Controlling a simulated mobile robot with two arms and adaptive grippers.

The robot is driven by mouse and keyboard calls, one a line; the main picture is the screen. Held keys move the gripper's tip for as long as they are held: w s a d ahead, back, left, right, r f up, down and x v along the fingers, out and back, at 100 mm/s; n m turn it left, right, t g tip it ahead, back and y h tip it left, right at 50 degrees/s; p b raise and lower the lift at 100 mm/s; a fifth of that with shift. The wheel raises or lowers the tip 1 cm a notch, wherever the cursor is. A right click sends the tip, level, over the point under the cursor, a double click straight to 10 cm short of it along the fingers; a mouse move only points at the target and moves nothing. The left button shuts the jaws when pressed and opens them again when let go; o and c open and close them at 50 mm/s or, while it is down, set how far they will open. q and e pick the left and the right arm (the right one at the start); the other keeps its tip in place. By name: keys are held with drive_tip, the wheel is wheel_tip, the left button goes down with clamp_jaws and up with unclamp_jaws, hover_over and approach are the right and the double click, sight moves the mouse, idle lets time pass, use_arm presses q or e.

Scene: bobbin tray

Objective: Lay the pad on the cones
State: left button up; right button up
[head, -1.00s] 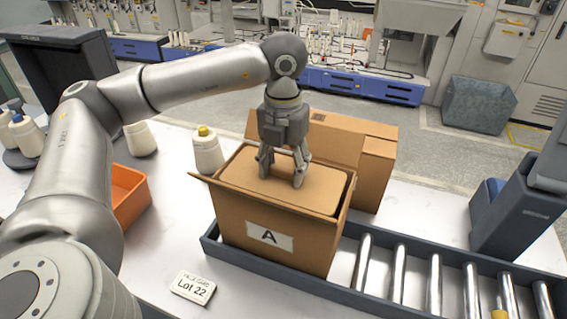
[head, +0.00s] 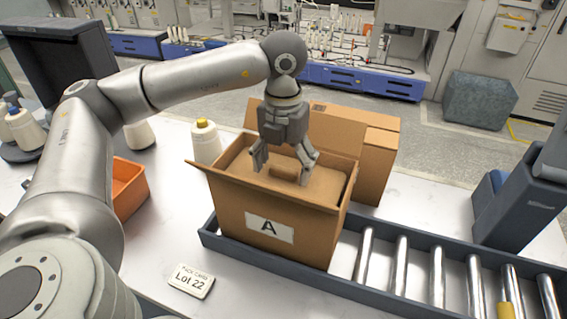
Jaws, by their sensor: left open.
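The brown cardboard pad (head: 285,188) lies inside the open carton marked A (head: 310,238), below its rim. A small raised piece (head: 283,172) shows at the pad's middle. My left gripper (head: 282,173) is over the pad with its fingers spread on either side of this piece. It is open, and I cannot tell whether the fingertips touch the pad. Any cones under the pad are hidden. My right gripper is out of view.
The carton stands at the left end of a roller conveyor (head: 400,268). Another carton (head: 378,165) is behind it. A yellow-topped cone (head: 206,145), an orange bin (head: 130,190) and a Lot 22 card (head: 191,280) are to the left.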

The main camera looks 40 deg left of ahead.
use_arm(q)
drive_tip(key=shift+r, duration=0.1)
wheel_tip(320, 180, up, 12)
idle(0.5)
